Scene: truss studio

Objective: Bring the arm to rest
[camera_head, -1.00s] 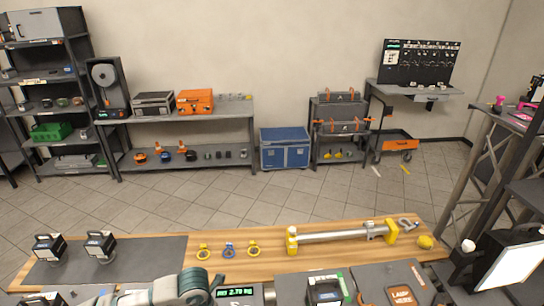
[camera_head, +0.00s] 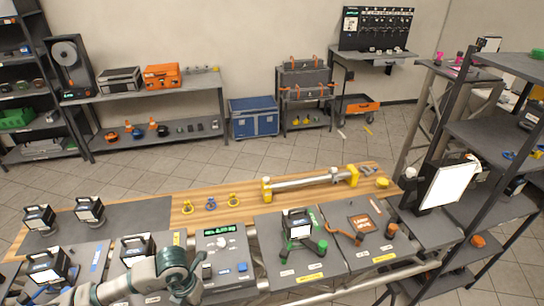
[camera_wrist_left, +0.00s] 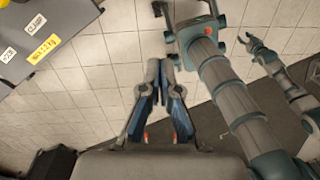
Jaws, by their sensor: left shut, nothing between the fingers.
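My left gripper (camera_wrist_left: 162,68) shows in the left wrist view, with its two fingers together at the tips and nothing between them. It hangs over the tiled floor, clear of the bench corner (camera_wrist_left: 40,40) at upper left. In the head view my left arm (camera_head: 145,280) bends in over the front edge of the bench at lower left. I cannot make out its gripper there. Other grey-green limbs of mine show at the right of the wrist view. One ends in a small claw-like tip, too small to tell its state.
The near bench has a wooden strip (camera_head: 290,205) with rings and a yellow-ended bar (camera_head: 310,182). A dark shelf (camera_head: 490,130) and a white panel (camera_head: 447,185) stand at right. Open floor lies behind the bench.

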